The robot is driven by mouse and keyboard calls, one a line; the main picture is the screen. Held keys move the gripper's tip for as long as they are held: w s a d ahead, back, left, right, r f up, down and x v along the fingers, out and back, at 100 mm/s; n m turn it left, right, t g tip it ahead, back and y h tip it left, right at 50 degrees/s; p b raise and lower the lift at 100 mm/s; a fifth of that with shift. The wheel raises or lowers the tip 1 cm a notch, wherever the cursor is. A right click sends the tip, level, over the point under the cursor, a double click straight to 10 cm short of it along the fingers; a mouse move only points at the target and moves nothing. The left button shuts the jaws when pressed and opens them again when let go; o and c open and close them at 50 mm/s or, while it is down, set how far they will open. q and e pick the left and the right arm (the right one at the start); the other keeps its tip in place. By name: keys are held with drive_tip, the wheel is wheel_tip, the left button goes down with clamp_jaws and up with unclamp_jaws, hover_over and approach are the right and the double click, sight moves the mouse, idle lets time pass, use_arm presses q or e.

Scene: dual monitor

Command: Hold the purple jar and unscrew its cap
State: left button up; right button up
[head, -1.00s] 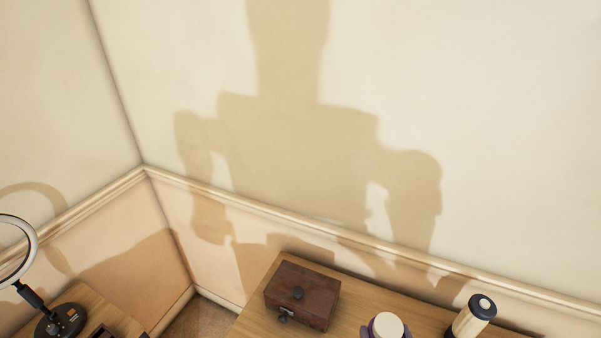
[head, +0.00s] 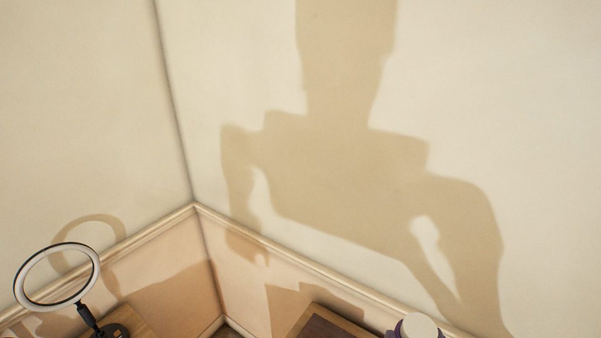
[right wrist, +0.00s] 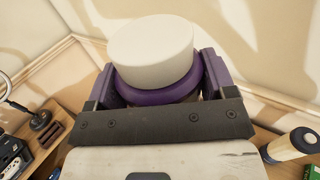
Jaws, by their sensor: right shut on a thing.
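The purple jar shows in the right wrist view as a purple ring (right wrist: 155,88) under a wide cream cap (right wrist: 152,48). The cap sits on the jar. My right gripper (right wrist: 159,78) is shut on the jar, with one finger on each side just below the cap. The lower jar is hidden behind my gripper. In the head view, only the cream cap (head: 420,326) and bits of purple show at the bottom edge. My left gripper is in neither view.
A ring light (head: 57,277) stands at the lower left. The brown box (head: 335,329) is mostly cut off at the bottom edge. A cylinder with a dark top (right wrist: 303,139) stands right of the jar in the right wrist view. Bare walls rise behind.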

sight(421, 330)
wheel_tip(421, 330, up, 8)
drive_tip(key=p, duration=0.6)
drive_tip(key=shift+r, duration=0.2)
